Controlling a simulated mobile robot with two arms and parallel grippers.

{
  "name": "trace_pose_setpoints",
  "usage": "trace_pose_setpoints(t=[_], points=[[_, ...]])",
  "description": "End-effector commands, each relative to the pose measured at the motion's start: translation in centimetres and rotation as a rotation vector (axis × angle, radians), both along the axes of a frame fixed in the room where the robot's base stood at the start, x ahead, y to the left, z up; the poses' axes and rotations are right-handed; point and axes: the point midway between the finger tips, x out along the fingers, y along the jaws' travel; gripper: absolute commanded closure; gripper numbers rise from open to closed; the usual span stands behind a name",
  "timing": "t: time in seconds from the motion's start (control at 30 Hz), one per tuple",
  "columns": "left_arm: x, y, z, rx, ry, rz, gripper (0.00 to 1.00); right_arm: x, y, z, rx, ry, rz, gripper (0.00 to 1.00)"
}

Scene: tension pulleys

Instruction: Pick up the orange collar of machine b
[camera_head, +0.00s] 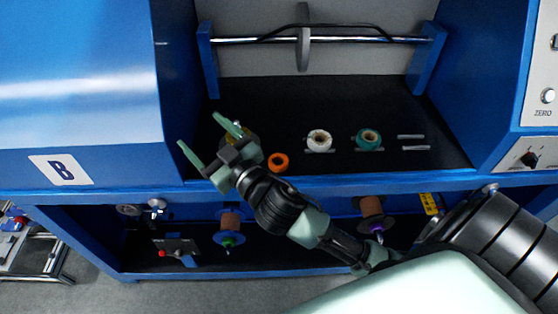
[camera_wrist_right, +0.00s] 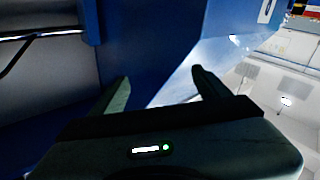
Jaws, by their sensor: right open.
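The orange collar (camera_head: 278,162) is a small ring on the black shelf of the blue machine b (camera_head: 60,169), in the head view. My right gripper (camera_head: 205,136) is open and empty, up and to the left of the collar, above the shelf's left part. Its two green fingers are spread apart. In the right wrist view the open fingers (camera_wrist_right: 160,85) point toward blue panels, and the collar is not in that view. My left gripper is not in view.
A white collar (camera_head: 319,140) and a teal collar (camera_head: 368,139) stand to the right of the orange one. A yellowish part (camera_head: 240,130) is partly hidden behind my right gripper. A grey shaft (camera_head: 350,39) crosses the back. Spools (camera_head: 229,224) hang below the shelf.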

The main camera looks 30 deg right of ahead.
Motion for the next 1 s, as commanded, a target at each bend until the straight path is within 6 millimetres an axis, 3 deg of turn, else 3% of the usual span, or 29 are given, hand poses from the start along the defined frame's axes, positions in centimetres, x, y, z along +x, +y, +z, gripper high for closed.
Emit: trace_pose_setpoints(t=[0.1,0.23,0.3,0.37,0.47,0.57,0.67,0.7,0.8,0.9,1.0], points=[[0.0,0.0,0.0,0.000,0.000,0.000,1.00,0.7,4.5,5.1,-0.065,-0.221,0.204,0.24],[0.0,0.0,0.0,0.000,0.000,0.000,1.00,-0.9,10.7,7.8,-0.205,-0.401,0.537,0.24],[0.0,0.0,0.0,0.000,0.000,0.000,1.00,-2.3,13.3,7.0,-0.313,-0.431,0.731,0.24],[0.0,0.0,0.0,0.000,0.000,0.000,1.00,-3.3,14.6,5.3,-0.423,-0.414,0.890,0.24],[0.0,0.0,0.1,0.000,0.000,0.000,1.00,-4.2,14.4,0.7,-0.634,-0.290,1.119,0.24],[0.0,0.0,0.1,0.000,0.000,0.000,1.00,-3.8,10.6,-4.4,-0.860,-0.052,1.272,0.24],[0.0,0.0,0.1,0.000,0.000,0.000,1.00,-2.6,3.6,-8.3,-1.067,0.274,1.317,0.24],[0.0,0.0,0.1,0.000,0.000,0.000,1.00,-2.2,0.3,-9.2,-1.134,0.413,1.305,0.24],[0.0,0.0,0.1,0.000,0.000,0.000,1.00,-1.5,-7.6,-9.9,-1.250,0.736,1.221,0.24],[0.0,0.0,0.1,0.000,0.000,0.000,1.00,-1.5,-13.5,-9.3,-1.303,0.976,1.116,0.24],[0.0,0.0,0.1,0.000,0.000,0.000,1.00,-1.8,-16.9,-8.6,-1.319,1.114,1.040,0.24]])
